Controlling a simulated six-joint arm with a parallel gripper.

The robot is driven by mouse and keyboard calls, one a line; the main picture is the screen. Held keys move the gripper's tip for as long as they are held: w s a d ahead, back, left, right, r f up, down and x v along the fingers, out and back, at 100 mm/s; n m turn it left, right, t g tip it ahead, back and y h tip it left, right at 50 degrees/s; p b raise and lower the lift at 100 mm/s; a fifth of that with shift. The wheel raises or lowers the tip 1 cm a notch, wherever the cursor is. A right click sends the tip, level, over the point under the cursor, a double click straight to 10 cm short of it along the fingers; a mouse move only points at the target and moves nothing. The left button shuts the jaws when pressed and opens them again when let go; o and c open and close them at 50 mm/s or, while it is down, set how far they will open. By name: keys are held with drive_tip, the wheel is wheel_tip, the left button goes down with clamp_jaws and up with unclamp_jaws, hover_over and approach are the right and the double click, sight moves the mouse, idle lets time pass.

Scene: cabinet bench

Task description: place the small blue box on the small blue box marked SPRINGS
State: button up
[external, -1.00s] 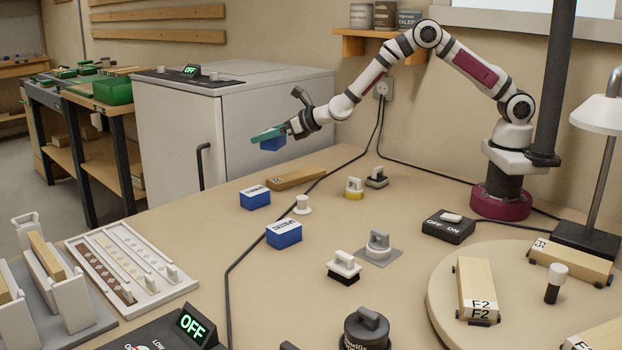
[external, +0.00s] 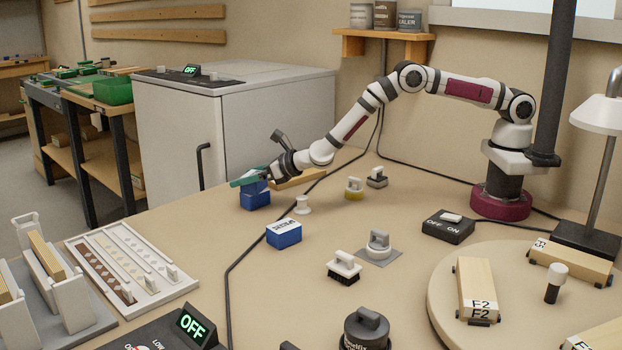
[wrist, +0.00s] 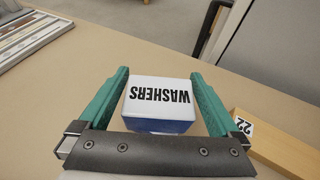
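My gripper (external: 250,180) is at the far left of the bench, its green fingers shut on a small blue box with a white top marked WASHERS (wrist: 158,97). In the external view the fingers largely cover this held box. It is right above another small blue box (external: 256,201), touching it or nearly so; I cannot tell which.
A wooden block (wrist: 275,140) lies close to the right of my gripper. A black cable crosses the bench. The white cabinet (external: 175,135) stands behind, and a slotted white tray (external: 180,290) lies at the left.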

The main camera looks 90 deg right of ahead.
drive_tip(key=shift+r, duration=0.15)
drive_tip(key=v, duration=1.2)
drive_tip(key=s+d+r+m+g+h, duration=0.6)
drive_tip(key=s+d+r+m, duration=0.65)
drive_tip(key=m, duration=0.25)
drive_tip(key=s+r+m+g+y, duration=0.1)
drive_tip(key=s+m+g, duration=0.3)
drive_tip(key=s+m, duration=0.55)
drive_tip(key=s+a+m+g+y, duration=0.2)
drive_tip(key=s+a+m+y, duration=0.15)
drive_tip(key=s, duration=0.95)
drive_tip(key=s+a+f+m+y, duration=0.2)
drive_tip(key=s+a+m+y, duration=0.6)
drive_tip(key=s+a, duration=0.3)
drive_tip(key=a+m, duration=0.1)
drive_tip(key=a, duration=0.1)
drive_tip(key=shift+a+g, duration=0.3)
drive_tip(key=shift+a, duration=0.05)
